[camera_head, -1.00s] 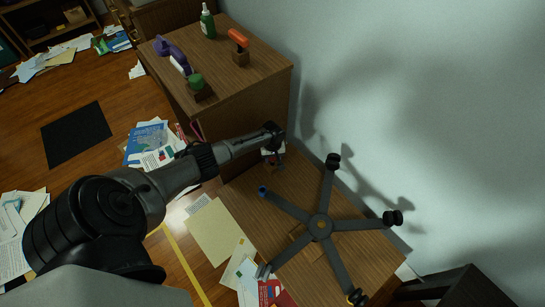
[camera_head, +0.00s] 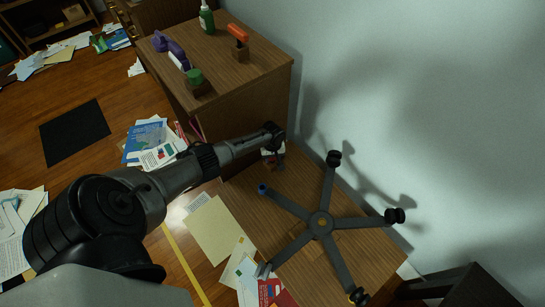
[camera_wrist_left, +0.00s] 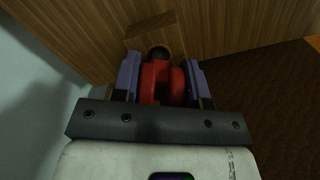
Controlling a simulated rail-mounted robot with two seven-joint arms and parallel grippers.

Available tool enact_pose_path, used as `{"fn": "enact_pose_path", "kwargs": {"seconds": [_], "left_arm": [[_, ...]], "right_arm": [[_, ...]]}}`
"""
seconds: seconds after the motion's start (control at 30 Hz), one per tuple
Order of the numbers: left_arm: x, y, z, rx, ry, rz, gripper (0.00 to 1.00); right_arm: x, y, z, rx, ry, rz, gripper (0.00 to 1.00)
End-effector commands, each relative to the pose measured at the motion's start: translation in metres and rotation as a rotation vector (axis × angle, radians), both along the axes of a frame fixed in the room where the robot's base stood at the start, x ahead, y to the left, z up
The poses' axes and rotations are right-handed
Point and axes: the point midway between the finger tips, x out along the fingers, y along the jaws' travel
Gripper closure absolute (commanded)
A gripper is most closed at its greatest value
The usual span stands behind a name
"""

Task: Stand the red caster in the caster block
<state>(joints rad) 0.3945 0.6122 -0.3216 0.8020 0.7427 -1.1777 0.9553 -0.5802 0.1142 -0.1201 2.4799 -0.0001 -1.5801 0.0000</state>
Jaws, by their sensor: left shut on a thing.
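The red caster (camera_wrist_left: 160,84) is between the two purple fingertips of my left gripper (camera_wrist_left: 162,80) in the left wrist view. The gripper is shut on it. Just beyond the caster is a wooden block (camera_wrist_left: 150,28), which looks like the caster block, with a dark round spot at its near edge. I cannot tell whether the caster touches the block or sits in it. In the head view my left gripper (camera_head: 273,155) is small and partly hidden by its arm, beside the tall wooden cabinet. The right gripper is not in view.
A five-legged chair base (camera_head: 320,224) with several black casters lies on the low wooden top (camera_head: 245,205). One leg end shows a blue ring (camera_head: 263,190). The tall cabinet (camera_head: 255,75) holds a green bottle (camera_head: 206,18), an orange-topped block (camera_head: 238,36) and a green-topped block (camera_head: 197,82).

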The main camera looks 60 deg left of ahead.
Motion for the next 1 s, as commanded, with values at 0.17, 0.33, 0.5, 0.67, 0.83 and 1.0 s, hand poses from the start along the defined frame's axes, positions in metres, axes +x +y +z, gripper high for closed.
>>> {"fn": "enact_pose_path", "kwargs": {"seconds": [0.17, 0.33, 0.5, 0.67, 0.83, 1.0], "left_arm": [[0.000, 0.000, -0.006, 0.000, 0.000, 0.000, 0.85], [0.000, 0.000, -0.011, 0.000, 0.000, 0.000, 0.85], [0.000, 0.000, -0.016, 0.001, 0.000, -0.001, 0.85], [0.000, 0.000, -0.020, 0.001, 0.000, -0.001, 0.85], [0.000, 0.000, -0.021, 0.001, 0.000, -0.001, 0.53], [0.000, 0.000, -0.021, 0.001, 0.000, -0.001, 0.37]], "right_arm": [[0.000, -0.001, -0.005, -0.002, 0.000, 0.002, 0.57], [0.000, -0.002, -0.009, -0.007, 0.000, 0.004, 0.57], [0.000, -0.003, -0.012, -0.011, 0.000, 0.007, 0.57], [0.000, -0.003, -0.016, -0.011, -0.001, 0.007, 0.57], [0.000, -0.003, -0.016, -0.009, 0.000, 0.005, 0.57], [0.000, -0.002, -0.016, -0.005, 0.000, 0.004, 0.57]]}}
